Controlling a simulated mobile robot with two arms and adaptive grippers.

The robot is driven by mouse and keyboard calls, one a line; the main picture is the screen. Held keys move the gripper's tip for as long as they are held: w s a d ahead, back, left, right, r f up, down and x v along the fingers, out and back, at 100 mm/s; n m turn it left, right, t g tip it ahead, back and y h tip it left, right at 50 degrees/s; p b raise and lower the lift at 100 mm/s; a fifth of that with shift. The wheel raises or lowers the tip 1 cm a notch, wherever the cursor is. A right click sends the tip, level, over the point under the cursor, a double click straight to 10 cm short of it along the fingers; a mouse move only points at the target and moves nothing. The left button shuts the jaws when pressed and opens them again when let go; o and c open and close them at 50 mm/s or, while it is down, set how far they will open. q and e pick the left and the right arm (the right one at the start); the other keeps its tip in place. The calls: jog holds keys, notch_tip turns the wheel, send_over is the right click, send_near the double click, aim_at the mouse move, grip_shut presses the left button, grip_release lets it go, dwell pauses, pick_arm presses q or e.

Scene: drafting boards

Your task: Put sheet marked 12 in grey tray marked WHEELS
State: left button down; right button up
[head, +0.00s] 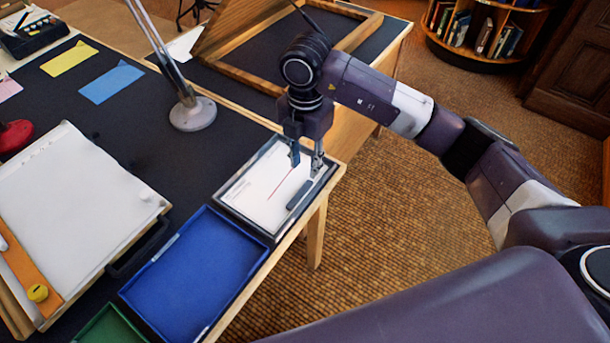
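A grey tray (262,233) sits at the right edge of the desk, with a white sheet (262,192) lying flat inside it. The sheet has a thin red line and small print; I cannot read a number on it or a name on the tray. My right gripper (306,168) points down over the right part of this tray. Its two fingers are apart, with nothing visible between them. Whether the tips touch the sheet is hard to tell. A small dark bar (304,193) lies just below the fingers. My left gripper is out of view.
A blue tray (195,275) and a green tray (108,328) stand nearer. A drawing board (80,200) with white paper is at left. A lamp base (193,114) stands behind, near yellow (69,58) and blue slips (110,82). A wooden frame (235,75) lies further back.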

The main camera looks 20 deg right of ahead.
notch_tip(320, 180, up, 4)
dwell(0.6)
